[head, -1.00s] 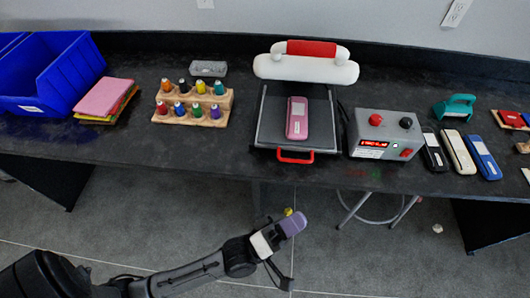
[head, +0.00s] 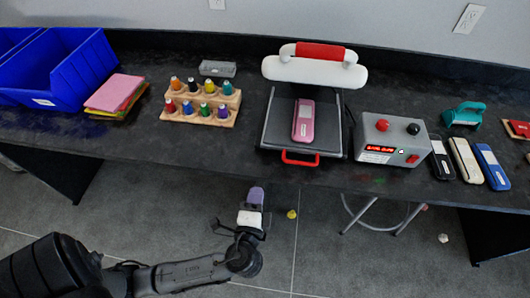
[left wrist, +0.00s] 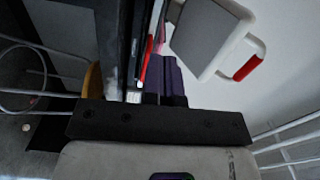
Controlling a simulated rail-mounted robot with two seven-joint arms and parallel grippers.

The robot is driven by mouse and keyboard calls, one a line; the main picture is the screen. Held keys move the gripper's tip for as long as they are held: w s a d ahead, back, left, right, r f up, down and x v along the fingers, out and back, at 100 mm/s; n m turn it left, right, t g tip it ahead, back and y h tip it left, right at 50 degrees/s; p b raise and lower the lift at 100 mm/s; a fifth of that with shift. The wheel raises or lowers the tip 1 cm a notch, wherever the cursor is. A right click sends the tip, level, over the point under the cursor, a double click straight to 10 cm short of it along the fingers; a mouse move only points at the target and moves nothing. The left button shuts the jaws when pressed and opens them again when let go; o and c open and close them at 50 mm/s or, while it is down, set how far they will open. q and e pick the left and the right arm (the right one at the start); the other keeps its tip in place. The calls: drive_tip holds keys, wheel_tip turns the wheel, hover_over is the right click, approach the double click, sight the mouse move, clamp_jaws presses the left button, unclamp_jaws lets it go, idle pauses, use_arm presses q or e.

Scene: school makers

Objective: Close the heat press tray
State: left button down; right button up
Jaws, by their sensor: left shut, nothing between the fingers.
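The heat press stands on the black table, with a white upper part (head: 315,70) topped by a red grip and raised over the back. Its grey tray (head: 275,125) sticks out toward the front edge, with a red handle (head: 300,158) at its front. A pink case (head: 304,121) lies on the tray. My left gripper (head: 257,193) has purple fingers, is shut and empty, and points at the table from in front and below, left of the handle, apart from it. In the left wrist view the red handle (left wrist: 146,56) shows beyond the purple fingers (left wrist: 172,80). My right gripper is out of view.
A grey control box (head: 393,140) stands right of the tray, then several slim cases (head: 466,160). A rack of coloured bottles (head: 202,104), coloured sheets (head: 114,94) and blue bins (head: 62,75) are to the left. A stool (head: 375,215) is under the table.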

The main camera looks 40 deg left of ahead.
sight(266, 142)
use_arm(q)
drive_tip(key=shift+m, duration=0.5)
drive_tip(key=b+x, duration=0.3)
drive_tip(key=x, duration=1)
drive_tip(key=shift+w+a, duration=0.2)
drive_tip(key=shift+w, duration=0.2)
drive_tip(key=shift+w+a, duration=0.1)
drive_tip(key=x, duration=0.4)
drive_tip(key=shift+w+f, duration=0.1)
drive_tip(key=shift+f, duration=0.15)
